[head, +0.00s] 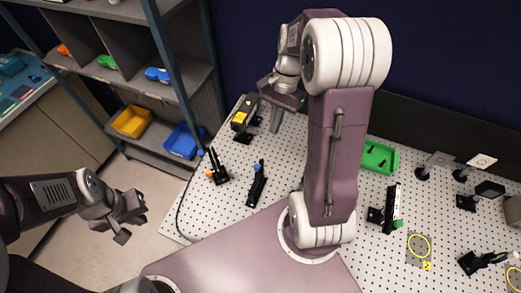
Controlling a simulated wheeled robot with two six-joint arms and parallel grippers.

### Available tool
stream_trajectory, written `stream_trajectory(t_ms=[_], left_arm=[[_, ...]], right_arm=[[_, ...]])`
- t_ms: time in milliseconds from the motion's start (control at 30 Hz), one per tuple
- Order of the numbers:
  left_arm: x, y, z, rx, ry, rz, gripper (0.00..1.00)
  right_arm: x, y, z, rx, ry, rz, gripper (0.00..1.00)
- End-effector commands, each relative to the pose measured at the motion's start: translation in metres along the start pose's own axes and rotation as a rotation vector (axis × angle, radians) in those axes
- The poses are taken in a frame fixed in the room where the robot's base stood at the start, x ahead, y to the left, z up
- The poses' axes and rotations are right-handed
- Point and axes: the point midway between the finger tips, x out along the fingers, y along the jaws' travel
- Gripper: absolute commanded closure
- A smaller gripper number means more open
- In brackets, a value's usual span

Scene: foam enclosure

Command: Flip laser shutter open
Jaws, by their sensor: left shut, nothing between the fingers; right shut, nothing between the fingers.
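The laser (240,116) is a dark box with yellow on top, near the back left of the perforated table. Its shutter is too small to make out. My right gripper (275,120) is shut and empty, just to the right of the laser. In the picture its fingers point down beside the box; I cannot tell whether they touch anything. My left gripper (122,237) is shut and empty, off the table's left side, far from the laser.
The perforated table (222,212) carries dark mounts (257,187) and (218,175) in front of the laser. A green tray (378,157) and several optics stand to the right. A shelf (130,70) with yellow and blue bins (132,121) is at the left.

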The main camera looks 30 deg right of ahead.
Motion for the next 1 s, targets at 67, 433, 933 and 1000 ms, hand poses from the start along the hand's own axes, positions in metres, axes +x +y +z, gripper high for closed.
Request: stream_trajectory(t_ms=[67,433,933,1000], left_arm=[[0.0,0.0,0.0,0.0,0.0,0.0,1.0],[-0.008,0.0,-0.001,0.0,0.001,0.0,1.0],[-0.026,0.001,-0.003,0.0,0.001,0.0,1.0],[-0.026,0.001,-0.003,0.0,0.001,0.0,1.0]], right_arm=[[0.002,0.0,0.0,-0.001,-0.001,0.001,1.0],[0.067,0.001,0.002,-0.001,-0.005,0.005,1.0],[0.109,0.001,0.038,-0.003,0.002,0.001,1.0],[0.11,0.001,0.039,-0.002,0.002,0.001,1.0]])
